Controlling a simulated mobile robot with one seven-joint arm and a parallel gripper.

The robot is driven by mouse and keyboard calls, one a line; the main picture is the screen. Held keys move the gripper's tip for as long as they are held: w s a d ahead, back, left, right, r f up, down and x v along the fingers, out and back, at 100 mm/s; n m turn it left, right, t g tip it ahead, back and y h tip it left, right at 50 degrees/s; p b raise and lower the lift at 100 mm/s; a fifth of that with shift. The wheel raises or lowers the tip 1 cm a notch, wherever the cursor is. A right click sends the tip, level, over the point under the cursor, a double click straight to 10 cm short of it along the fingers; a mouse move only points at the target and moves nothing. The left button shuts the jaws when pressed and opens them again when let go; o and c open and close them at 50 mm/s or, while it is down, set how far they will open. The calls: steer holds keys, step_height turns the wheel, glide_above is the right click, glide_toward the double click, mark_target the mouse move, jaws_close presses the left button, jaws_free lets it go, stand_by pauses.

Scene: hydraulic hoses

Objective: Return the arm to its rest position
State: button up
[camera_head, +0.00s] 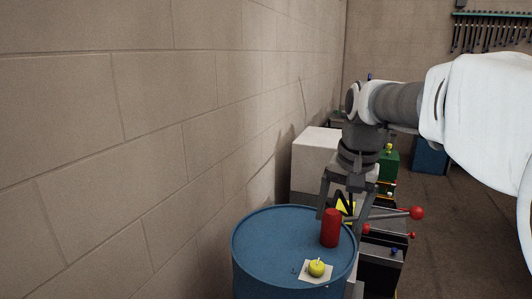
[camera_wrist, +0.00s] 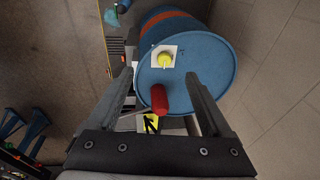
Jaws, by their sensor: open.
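My gripper (camera_head: 346,208) hangs at the end of my white and grey arm, pointing down above the far edge of a blue drum (camera_head: 253,243). It is open, with its fingers apart; in the wrist view my gripper (camera_wrist: 158,85) has nothing held between its fingers. A red cylinder (camera_head: 330,228) stands on the drum top, close to the gripper's left finger in the head view. The red cylinder (camera_wrist: 159,99) shows between and beyond the fingers in the wrist view. I cannot tell how far it is from the fingertips.
A yellow apple-like object (camera_head: 316,268) sits on a white card on the drum. Behind the drum are a white box (camera_head: 315,158) and dark machinery with red-knobbed levers (camera_head: 416,212). A block wall (camera_head: 150,150) runs along the left. Open floor (camera_head: 470,230) lies to the right.

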steer(key=s+f+n+t, duration=0.1)
steer(key=s+f+n, duration=0.1)
steer(key=s, duration=0.7)
steer(key=s+f+n+t, duration=0.2)
steer(key=s+f, duration=0.1)
steer(key=s, duration=0.7)
steer(key=shift+s+a+n+h, duration=0.15)
steer(key=shift+a+n+h, duration=0.15)
steer(key=shift+n, duration=0.1)
